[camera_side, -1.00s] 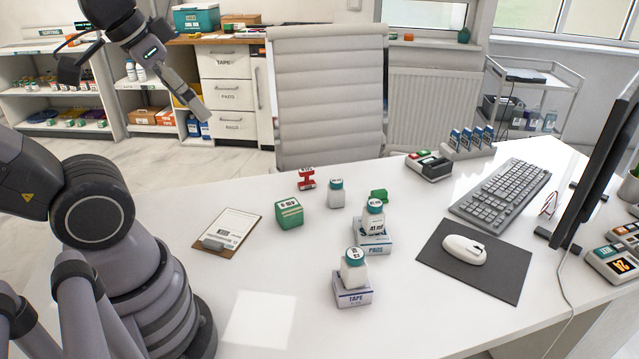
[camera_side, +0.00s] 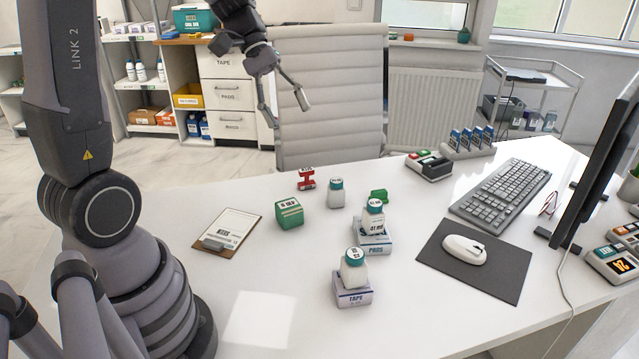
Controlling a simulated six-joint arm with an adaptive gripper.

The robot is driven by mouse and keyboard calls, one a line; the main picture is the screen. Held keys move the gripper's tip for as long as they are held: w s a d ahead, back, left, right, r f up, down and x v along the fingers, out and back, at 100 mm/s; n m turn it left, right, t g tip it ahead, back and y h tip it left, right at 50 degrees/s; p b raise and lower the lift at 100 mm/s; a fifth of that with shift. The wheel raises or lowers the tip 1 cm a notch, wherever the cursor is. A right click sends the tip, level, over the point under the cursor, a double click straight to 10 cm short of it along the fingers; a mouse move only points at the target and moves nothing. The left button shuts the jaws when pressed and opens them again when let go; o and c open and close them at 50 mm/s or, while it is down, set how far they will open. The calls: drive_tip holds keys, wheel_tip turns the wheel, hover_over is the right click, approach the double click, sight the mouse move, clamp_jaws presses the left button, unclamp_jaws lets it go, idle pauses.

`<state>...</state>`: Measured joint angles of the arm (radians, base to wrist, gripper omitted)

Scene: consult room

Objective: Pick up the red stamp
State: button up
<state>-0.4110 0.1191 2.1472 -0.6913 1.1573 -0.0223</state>
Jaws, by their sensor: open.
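Nothing hides the stamp.
A green box (camera_side: 289,213) stands just in front of the stamp, with a clipboard (camera_side: 227,230) to its left. The chair (camera_side: 330,95) is behind the desk.

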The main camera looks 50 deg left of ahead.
drive_tip(key=w+a+f+n+t+h, duration=0.3)
drive_tip(key=w+a+f+n+h, duration=0.1)
drive_tip(key=w+a+f+n, duration=0.4)
drive_tip(key=n+t+y, duration=0.6)
drive_tip(key=n+t, duration=0.7)
drive_tip(key=n, duration=0.2)
approach(299, 172)
drive_tip(key=shift+s+r, duration=0.2)
drive_tip(key=shift+s, duration=0.2)
drive_tip(key=shift+w+d+f, duration=0.1)
drive_tip(key=shift+w+f, duration=0.1)
drive_tip(key=shift+w, duration=0.1)
drive_tip(key=x, duration=0.7)
drive_tip(key=shift+d, duration=0.1)
drive_tip(key=x, duration=0.6)
drive_tip(key=shift+a+f, duration=0.1)
drive_tip(key=shift+a, duration=0.15)
clamp_jaws()
